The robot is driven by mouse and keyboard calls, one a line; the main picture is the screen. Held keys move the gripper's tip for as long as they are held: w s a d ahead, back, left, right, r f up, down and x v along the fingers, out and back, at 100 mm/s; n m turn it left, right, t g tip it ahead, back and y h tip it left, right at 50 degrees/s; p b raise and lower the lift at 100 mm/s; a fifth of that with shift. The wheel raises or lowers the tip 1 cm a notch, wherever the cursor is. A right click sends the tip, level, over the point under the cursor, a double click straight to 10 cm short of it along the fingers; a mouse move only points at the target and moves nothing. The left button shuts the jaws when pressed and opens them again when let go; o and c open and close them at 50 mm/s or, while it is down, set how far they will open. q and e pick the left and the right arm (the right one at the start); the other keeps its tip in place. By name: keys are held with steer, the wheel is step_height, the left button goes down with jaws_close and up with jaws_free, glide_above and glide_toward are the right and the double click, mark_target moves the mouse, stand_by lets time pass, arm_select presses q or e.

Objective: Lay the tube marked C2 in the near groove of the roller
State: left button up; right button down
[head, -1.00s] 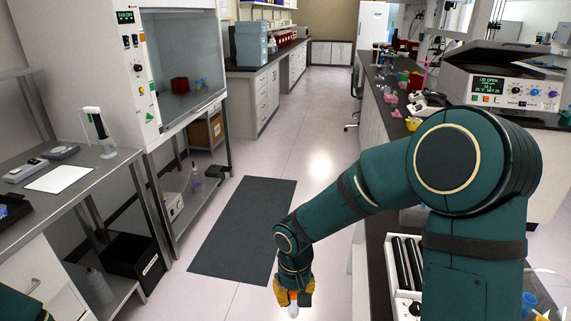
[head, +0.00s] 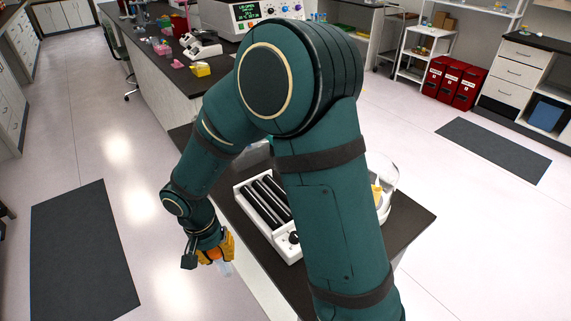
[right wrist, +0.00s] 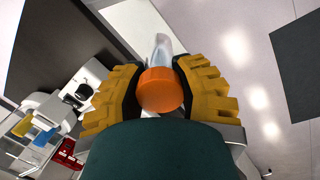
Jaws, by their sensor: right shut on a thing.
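My right gripper (head: 213,250) is shut on a tube (head: 225,268) with an orange cap, held over the floor just off the left edge of the bench. In the right wrist view the orange cap (right wrist: 160,89) sits between the yellow fingers, and the clear tube body points away from the palm. No mark on the tube is readable. The roller (head: 243,190), a white frame with black rollers, lies on the dark bench to the right of the gripper. My right arm hides part of its right side. My left gripper is not in view.
Further back stand a yellow box (head: 201,69), a white instrument (head: 203,46) and a machine with a display (head: 268,12). The floor on the left is clear, with a dark mat (head: 85,250).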

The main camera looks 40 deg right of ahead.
steer(key=m, duration=0.2)
steer(key=r+m+g, duration=0.1)
steer(key=m, duration=0.2)
steer(key=shift+a+g+y, duration=0.2)
steer(key=shift+g+y, duration=0.1)
steer(key=m, duration=0.3)
steer(key=shift+w+r+g+y, duration=0.15)
steer(key=shift+r+g+y, duration=0.15)
steer(key=shift+y, duration=0.1)
steer(key=w+d+r+m+t+y+p, duration=0.1)
steer(key=w+d+r+m+t+y, duration=0.25)
steer(key=m, duration=0.55)
steer(key=w+d+m+t, duration=0.2)
steer(key=d+m+t, duration=0.4)
steer(key=m, duration=0.4)
steer(key=w+d+r+m+t+y+p, duration=0.1)
steer(key=w+d+r+m+t+y, duration=0.15)
steer(key=d+m, duration=0.5)
steer(key=s+d+m+t+h, duration=0.2)
steer(key=d+m+t+h, duration=0.2)
steer(key=d+m+h, duration=0.5)
steer(key=shift+m+y, duration=0.25)
steer(key=shift+y, duration=0.25)
steer(key=f+b, duration=0.4)
steer(key=f, duration=0.1)
steer(key=d+f+b, duration=0.1)
steer(key=f+b, duration=0.1)
steer(key=f, duration=0.1)
steer(key=shift+f+b, duration=0.2)
steer(key=shift+b, duration=0.15)
